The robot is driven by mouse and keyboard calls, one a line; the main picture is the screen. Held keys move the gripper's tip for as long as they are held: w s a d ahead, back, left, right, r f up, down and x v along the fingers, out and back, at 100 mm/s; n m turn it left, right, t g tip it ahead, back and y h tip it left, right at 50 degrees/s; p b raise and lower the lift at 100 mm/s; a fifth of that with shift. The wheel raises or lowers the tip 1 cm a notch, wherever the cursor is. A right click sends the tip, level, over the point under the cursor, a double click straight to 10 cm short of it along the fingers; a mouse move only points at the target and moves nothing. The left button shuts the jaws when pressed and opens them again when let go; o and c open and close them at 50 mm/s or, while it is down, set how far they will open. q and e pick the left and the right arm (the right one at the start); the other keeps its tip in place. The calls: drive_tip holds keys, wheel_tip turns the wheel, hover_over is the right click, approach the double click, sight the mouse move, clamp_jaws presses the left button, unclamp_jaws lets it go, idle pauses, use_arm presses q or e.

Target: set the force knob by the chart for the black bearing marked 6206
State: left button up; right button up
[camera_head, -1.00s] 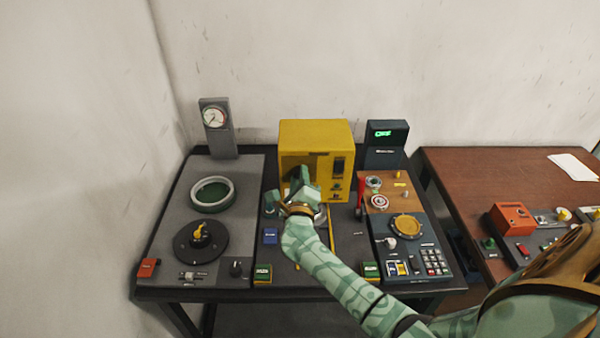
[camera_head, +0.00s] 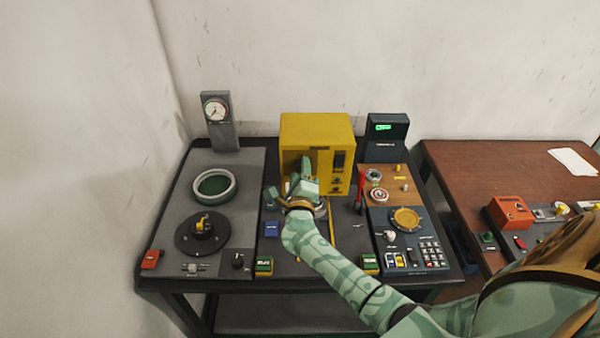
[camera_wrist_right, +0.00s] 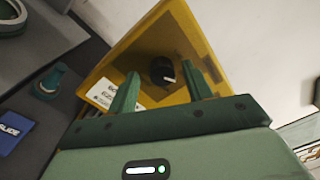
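The yellow machine (camera_head: 316,129) stands at the back middle of the dark table. In the right wrist view, its yellow face (camera_wrist_right: 140,48) carries a black knob (camera_wrist_right: 163,70) with a pale pointer mark. A white printed label (camera_wrist_right: 103,94) is left of the knob; its text is too small to read and partly covered by a finger. My right gripper (camera_head: 288,178) is at the machine's front, fingers apart. In the wrist view, the knob shows between the open fingertips; I cannot tell whether they touch it. I cannot make out a bearing marked 6206. My left gripper is not in view.
A grey ring (camera_head: 213,199) and a black dial (camera_head: 185,239) sit on the left panel. A red lever (camera_head: 360,189) stands right of the machine. A keypad panel (camera_head: 413,269) is at the right. A gauge post (camera_head: 222,138) stands behind left.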

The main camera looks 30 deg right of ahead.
drive_tip(key=v, duration=1.6)
drive_tip(key=shift+s, duration=0.15)
